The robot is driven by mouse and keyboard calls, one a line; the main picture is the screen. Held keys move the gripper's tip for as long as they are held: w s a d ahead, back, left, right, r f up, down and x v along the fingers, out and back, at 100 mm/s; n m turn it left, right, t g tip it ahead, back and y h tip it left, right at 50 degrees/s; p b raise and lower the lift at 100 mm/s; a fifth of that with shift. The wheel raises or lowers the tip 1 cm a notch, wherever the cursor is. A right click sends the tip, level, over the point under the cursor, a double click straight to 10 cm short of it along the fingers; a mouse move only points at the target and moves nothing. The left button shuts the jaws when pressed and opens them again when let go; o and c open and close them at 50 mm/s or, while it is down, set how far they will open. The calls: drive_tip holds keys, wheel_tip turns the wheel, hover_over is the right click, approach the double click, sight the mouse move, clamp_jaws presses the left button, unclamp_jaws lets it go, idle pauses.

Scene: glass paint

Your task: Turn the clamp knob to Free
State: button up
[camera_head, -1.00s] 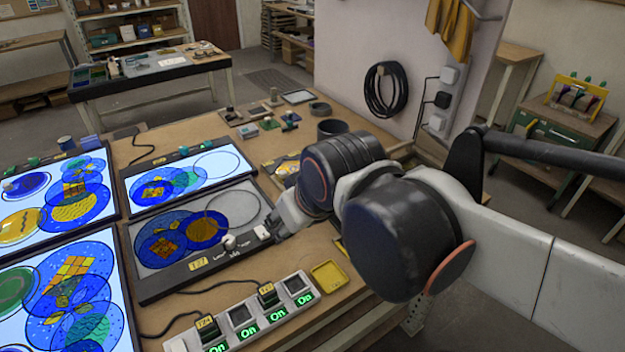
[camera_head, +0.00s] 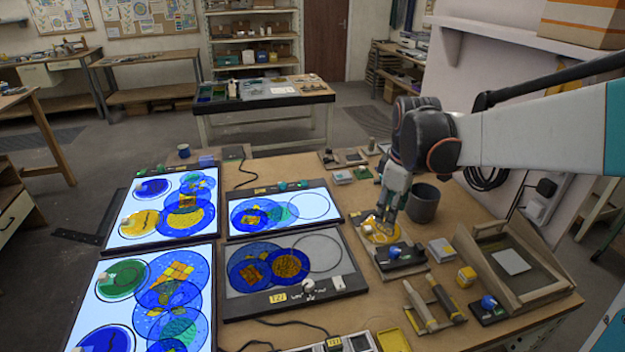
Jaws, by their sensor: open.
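My gripper (camera_head: 387,222) is open and points down over a small board with a yellow disc (camera_head: 376,232) on it, right of the light panels. A dark block with a blue knob (camera_head: 395,252) sits at the front of this board, just below the fingertips in the picture. Another blue knob (camera_head: 489,302) is on a dark base farther right, near the wooden frame. I cannot tell which of these is the clamp knob, and no Free marking can be read. Whether the fingers touch anything is unclear.
An unlit panel (camera_head: 345,275) and several lit panels with coloured glass discs (camera_head: 290,206) cover the bench's left. A dark cup (camera_head: 423,203) stands close right of my gripper. Wooden-handled tools (camera_head: 445,300), a yellow tray (camera_head: 393,340) and a wooden frame (camera_head: 558,285) lie nearer the right edge.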

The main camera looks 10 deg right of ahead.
drive_tip(key=n+g+p, duration=0.2)
hover_over(394, 249)
wheel_tip(394, 249, down, 2)
drive_tip(key=f, duration=0.1)
drive_tip(key=shift+n, duration=0.4)
wheel_tip(394, 249, down, 14)
drive_tip(key=b, duration=0.4)
drive_tip(key=shift+f, duration=0.15)
clamp_jaws()
